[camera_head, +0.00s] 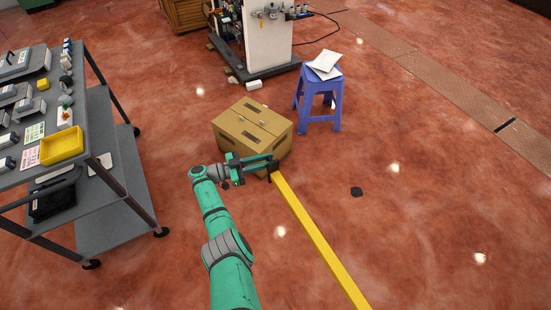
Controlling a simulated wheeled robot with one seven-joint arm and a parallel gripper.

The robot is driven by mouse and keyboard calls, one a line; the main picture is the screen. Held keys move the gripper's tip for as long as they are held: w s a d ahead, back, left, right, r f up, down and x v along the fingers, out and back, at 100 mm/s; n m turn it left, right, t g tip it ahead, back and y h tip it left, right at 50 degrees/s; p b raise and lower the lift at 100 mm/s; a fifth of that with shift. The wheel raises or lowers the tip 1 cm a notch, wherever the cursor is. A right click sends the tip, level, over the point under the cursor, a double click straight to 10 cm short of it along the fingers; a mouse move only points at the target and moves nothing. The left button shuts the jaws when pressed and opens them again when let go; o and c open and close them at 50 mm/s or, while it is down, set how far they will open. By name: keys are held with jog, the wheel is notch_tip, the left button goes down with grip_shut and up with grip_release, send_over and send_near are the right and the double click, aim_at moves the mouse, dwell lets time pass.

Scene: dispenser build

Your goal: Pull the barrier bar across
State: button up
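The barrier bar (309,226) is a long yellow beam. It runs from near the cardboard box down and right, out of the bottom edge of the picture. Its far end has a small dark piece (273,171). My gripper (273,163), green with dark fingertips, reaches in from the left and is at this far end. A gap shows between the two fingers, and their tips overlap the dark piece in the picture. I cannot tell whether they grip it or only stand around it. The bar's near end and its mount are out of view.
A cardboard box (252,127) stands just behind my gripper. A blue stool (319,101) with papers is beyond it to the right. A grey cart (115,205) with tools and a yellow tray (61,146) stands at left. The red floor right of the bar is mostly clear.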

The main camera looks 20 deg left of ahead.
jog(key=shift+v, duration=2.75)
jog(key=shift+s, duration=0.1)
